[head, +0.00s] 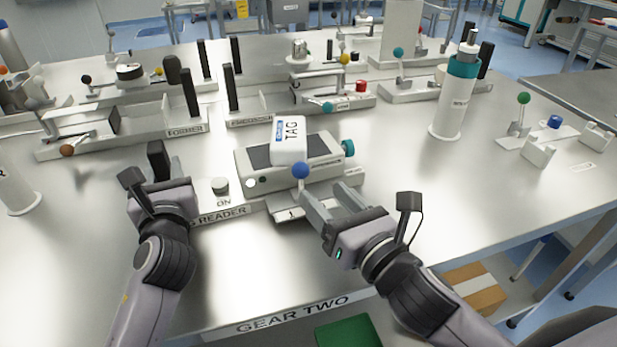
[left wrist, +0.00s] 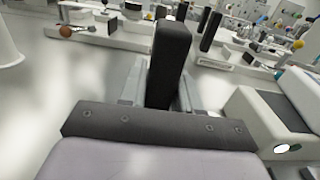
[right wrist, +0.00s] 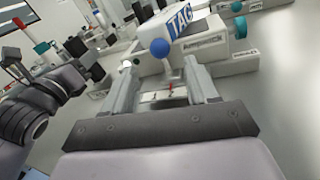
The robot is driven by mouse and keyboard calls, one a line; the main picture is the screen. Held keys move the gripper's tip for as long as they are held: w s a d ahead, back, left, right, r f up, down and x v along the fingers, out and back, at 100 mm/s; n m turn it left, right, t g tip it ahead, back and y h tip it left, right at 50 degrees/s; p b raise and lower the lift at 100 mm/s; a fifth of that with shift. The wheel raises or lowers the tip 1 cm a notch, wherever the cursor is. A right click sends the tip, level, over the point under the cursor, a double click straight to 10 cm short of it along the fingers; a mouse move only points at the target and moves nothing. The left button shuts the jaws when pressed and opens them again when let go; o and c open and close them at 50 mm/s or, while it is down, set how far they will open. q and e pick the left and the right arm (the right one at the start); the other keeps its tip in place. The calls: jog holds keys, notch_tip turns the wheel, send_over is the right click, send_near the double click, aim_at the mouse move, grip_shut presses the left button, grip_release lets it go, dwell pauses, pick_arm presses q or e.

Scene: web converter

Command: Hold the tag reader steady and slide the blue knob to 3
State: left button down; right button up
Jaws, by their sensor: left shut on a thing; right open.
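The tag reader (head: 325,163) is a grey block with a white tag (head: 289,141) on top, at the middle of the bench in the head view. The blue knob (head: 300,170) stands on a stem at its front, above a plate (head: 287,213) marked 1; other numbers cannot be read. In the right wrist view the knob (right wrist: 159,48) shows beyond and between my right fingers. My right gripper (head: 330,197) is open and empty, just short of the stem. My left gripper (head: 163,178) is shut on an upright black handle (left wrist: 170,60), left of the reader.
A white bottle with a teal band (head: 455,100) stands to the right. Several lever fixtures (head: 130,125) fill the back. The front right of the bench is clear.

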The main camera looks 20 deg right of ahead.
aim_at(306, 176)
jog(key=shift+x, duration=3.05)
jog(key=shift+d, duration=0.1)
grip_shut()
